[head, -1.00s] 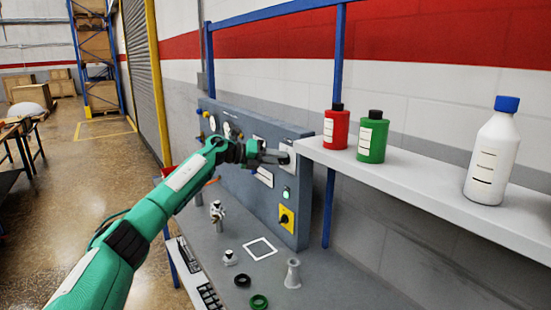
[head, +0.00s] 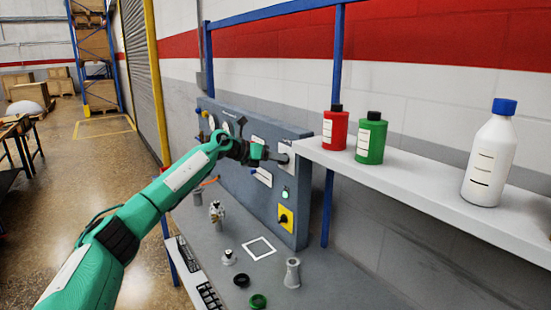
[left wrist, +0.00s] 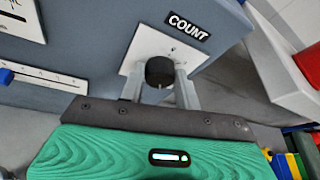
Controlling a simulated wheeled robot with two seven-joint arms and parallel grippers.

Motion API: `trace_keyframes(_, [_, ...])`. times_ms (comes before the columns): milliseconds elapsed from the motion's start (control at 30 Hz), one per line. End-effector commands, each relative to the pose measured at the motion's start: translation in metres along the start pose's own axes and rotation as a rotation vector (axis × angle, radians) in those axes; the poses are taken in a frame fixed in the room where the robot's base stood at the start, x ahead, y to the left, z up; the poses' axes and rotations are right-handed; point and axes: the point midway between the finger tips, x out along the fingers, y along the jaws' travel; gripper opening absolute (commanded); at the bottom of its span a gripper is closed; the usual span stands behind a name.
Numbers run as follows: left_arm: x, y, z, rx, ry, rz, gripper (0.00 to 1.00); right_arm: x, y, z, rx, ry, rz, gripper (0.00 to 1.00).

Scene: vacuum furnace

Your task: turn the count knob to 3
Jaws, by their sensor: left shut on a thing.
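The count knob (left wrist: 160,70) is a dark round knob on a white plate (left wrist: 192,58), under the COUNT label (left wrist: 188,26) in the left wrist view. My left gripper (left wrist: 160,82) has one finger on each side of the knob and is shut on it. In the head view the left gripper (head: 279,157) reaches the right part of the grey panel (head: 233,170) and hides the knob. The knob's pointer and the number it points to cannot be read. My right gripper is not in view.
A white shelf (head: 420,188) with a red bottle (head: 332,130), a green bottle (head: 371,140) and a white bottle (head: 489,158) juts out just right of the gripper. Below are a lit green button (head: 286,193), a yellow-plated switch (head: 285,219) and small parts on the bench.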

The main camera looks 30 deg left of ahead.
Motion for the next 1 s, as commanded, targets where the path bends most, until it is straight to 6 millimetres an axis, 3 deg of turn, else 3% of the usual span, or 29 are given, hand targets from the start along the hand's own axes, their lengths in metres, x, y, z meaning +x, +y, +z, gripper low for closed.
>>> trace_keyframes(300, [0.001,0.000,-0.003,0.000,0.006,-0.001,0.10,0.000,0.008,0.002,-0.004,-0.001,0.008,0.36])
trace_keyframes(333, [0.001,0.000,-0.003,0.000,0.006,-0.001,0.39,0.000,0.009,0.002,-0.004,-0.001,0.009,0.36])
trace_keyframes(400, [0.001,0.000,-0.003,-0.001,0.006,-0.001,0.53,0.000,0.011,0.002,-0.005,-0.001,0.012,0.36])
trace_keyframes(433, [0.001,0.000,-0.003,-0.001,0.005,-0.001,0.55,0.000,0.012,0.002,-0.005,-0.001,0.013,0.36])
trace_keyframes(767, [-0.003,0.001,-0.001,-0.001,0.002,0.000,0.55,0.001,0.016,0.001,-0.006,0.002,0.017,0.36])
trace_keyframes(1000, [-0.039,0.003,-0.003,0.001,0.000,0.003,0.55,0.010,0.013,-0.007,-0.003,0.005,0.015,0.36])
